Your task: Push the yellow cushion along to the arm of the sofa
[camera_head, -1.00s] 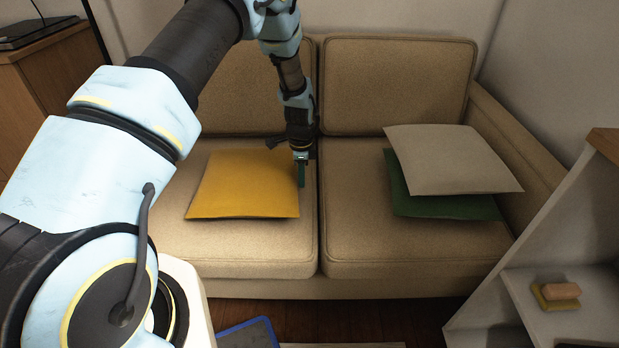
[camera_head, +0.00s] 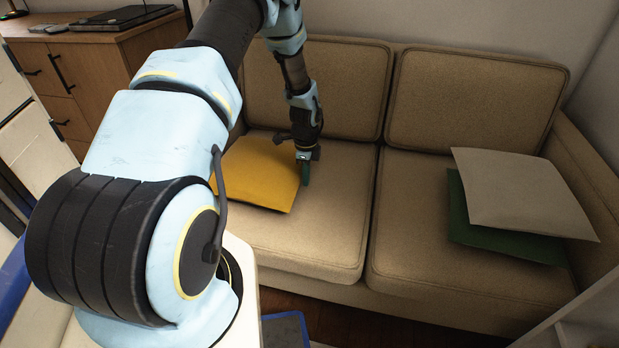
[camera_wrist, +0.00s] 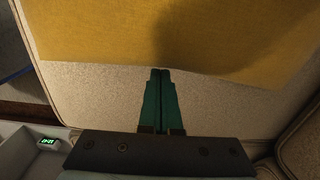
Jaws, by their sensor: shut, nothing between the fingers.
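The yellow cushion (camera_head: 259,172) lies flat on the left seat of the beige sofa (camera_head: 310,235), its left part hidden behind my arm. My gripper (camera_head: 305,178) points down at the cushion's right edge, with its green fingers together and empty. In the wrist view the closed fingertips (camera_wrist: 160,72) are at the edge of the yellow cushion (camera_wrist: 150,35); whether they touch it I cannot tell. The sofa's right arm (camera_head: 590,165) is in view. Its left arm is hidden behind my arm in the head view.
A grey cushion (camera_head: 520,190) lies on a green cushion (camera_head: 480,230) on the right seat. A wooden cabinet (camera_head: 85,75) stands at the back left. A white shelf unit (camera_head: 590,318) is at the front right.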

